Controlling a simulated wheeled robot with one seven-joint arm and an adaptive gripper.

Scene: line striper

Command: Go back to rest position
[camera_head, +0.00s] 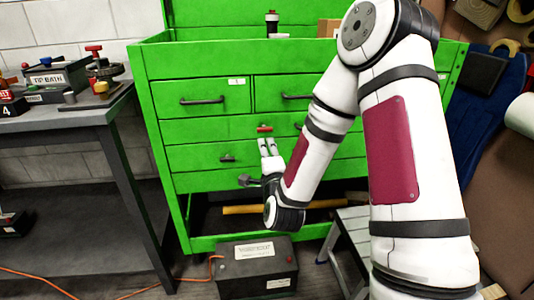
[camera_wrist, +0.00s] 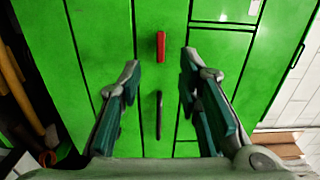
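My gripper (camera_head: 269,147) is in front of the green tool cabinet (camera_head: 190,130), with its fingers pointing toward the drawer fronts. In the wrist view my gripper (camera_wrist: 160,68) is open, with a wide empty gap between the two fingers. A small red piece (camera_wrist: 161,46) shows on the green front, just past the fingertips and in line with the gap. It also shows in the head view (camera_head: 264,129). A dark drawer handle (camera_wrist: 158,115) is seen between the fingers. I cannot tell how far the fingertips are from the cabinet.
A dark workbench (camera_head: 60,117) with several tools stands at the left. A black battery box (camera_head: 257,272) sits on the floor below my gripper. A grey step stool (camera_head: 352,230) stands beside it. An orange cable (camera_head: 40,281) runs along the floor. A yellow bar (camera_head: 240,209) lies in the cabinet's open bottom.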

